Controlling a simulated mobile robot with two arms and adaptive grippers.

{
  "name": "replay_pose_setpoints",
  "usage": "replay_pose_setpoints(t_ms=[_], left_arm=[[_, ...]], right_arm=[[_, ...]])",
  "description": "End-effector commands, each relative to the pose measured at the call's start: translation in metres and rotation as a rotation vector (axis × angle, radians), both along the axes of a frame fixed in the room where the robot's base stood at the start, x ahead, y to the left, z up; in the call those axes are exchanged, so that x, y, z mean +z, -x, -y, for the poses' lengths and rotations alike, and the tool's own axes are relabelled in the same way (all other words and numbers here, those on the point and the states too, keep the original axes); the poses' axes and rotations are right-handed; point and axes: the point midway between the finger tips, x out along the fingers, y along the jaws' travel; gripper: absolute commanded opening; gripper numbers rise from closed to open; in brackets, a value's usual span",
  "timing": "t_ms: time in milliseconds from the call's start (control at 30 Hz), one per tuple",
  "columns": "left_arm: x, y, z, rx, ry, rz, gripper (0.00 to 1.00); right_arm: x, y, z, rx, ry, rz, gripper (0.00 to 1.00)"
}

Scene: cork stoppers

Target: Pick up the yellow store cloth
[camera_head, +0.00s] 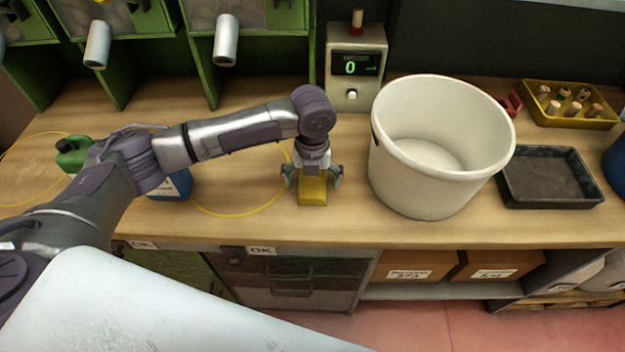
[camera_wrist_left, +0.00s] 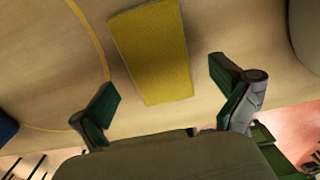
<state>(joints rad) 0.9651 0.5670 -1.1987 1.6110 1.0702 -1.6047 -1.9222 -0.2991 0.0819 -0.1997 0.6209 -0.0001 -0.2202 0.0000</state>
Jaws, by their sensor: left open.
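The yellow store cloth (camera_head: 312,192) lies flat on the wooden bench, left of the white bucket. It also shows in the left wrist view (camera_wrist_left: 151,50) as a plain yellow rectangle, with bare wood around it. My left gripper (camera_head: 312,178) is over the cloth, pointing down, with one finger on each side of it. In the left wrist view the left gripper's fingers (camera_wrist_left: 165,92) are spread apart with nothing between them but the near end of the cloth beyond. The height of the fingers above the bench is hard to tell. My right gripper is not in view.
A large white bucket (camera_head: 430,190) stands close right of the left gripper. A black tray (camera_head: 548,178) and a yellow tray of corks (camera_head: 570,118) are farther right. A display box (camera_head: 354,68) stands behind. A blue container (camera_head: 172,186) and green can (camera_head: 72,160) are left.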

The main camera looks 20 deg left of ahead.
Motion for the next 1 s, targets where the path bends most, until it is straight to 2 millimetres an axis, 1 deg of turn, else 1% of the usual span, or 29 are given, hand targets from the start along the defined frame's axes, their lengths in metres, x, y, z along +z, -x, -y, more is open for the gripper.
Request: replay_pose_setpoints(t_ms=[100,333,567,600,700,900,1000], left_arm=[[-0.0088,0.0006,0.0004,-0.001,0.0,-0.001,1.0],[-0.0103,0.0005,0.0004,-0.001,0.0,0.0,1.0],[-0.01,0.0004,0.0003,-0.001,0.0,0.0,0.62],[-0.01,0.0004,0.0003,-0.001,0.0,0.0,0.55],[-0.0099,0.0003,0.0003,-0.001,0.0,0.001,0.41],[-0.0092,0.0002,0.0003,-0.001,0.001,0.001,0.41],[-0.0029,-0.0005,0.0003,0.0,0.001,0.003,0.41]], right_arm=[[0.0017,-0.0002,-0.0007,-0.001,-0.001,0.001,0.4],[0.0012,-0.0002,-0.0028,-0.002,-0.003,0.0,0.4],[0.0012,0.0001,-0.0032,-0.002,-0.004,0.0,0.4],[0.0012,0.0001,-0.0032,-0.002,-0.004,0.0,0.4],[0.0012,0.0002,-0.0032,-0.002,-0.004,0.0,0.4],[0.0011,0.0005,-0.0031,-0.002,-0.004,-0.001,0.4],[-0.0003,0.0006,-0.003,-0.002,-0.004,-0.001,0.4]])
